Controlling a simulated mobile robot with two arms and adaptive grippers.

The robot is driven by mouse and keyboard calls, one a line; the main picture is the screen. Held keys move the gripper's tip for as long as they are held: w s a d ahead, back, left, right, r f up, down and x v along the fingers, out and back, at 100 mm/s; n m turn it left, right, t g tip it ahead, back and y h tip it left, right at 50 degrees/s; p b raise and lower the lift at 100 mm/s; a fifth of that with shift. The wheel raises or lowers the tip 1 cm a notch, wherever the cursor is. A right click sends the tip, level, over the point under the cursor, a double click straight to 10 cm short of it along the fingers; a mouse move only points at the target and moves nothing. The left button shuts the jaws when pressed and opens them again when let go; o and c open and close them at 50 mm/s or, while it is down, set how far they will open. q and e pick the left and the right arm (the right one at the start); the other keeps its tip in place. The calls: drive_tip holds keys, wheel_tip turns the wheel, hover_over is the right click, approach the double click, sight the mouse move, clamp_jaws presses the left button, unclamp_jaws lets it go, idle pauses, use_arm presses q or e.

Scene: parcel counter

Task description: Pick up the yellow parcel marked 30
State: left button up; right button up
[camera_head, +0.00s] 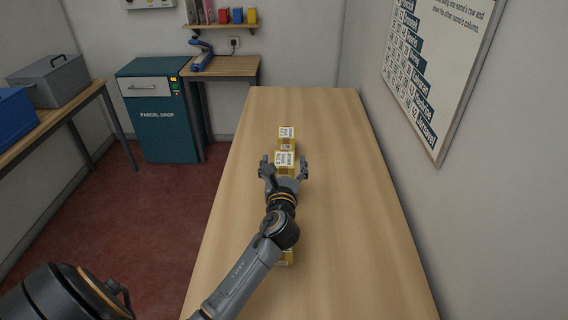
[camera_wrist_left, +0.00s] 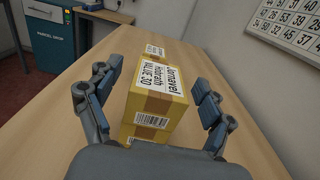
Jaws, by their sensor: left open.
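A yellow parcel (camera_head: 285,157) with brown tape stands on the long wooden counter. In the left wrist view, the label on this parcel (camera_wrist_left: 156,82) reads "VALUE 30". My left gripper (camera_head: 284,162) is open, with one finger on each side of the parcel. In the left wrist view, the gripper (camera_wrist_left: 158,76) shows gaps between its fingers and the parcel's sides. Another yellow, labelled face shows directly below; I cannot tell whether it is a separate parcel underneath. My right gripper is not in view.
Another yellow parcel (camera_head: 286,133) stands just behind. A further yellow parcel (camera_head: 288,257) is partly hidden by my left arm. The wooden counter (camera_head: 345,205) is clear on both sides. A wall board (camera_head: 440,65) hangs at right; a teal parcel drop (camera_head: 158,115) stands at left.

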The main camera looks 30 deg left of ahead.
use_arm(q)
drive_tip(key=shift+x, duration=1.15)
drive_tip(key=shift+f, duration=0.1)
drive_tip(key=shift+d, duration=0.1)
drive_tip(key=c, duration=1.4)
drive_tip(key=shift+o, duration=0.2)
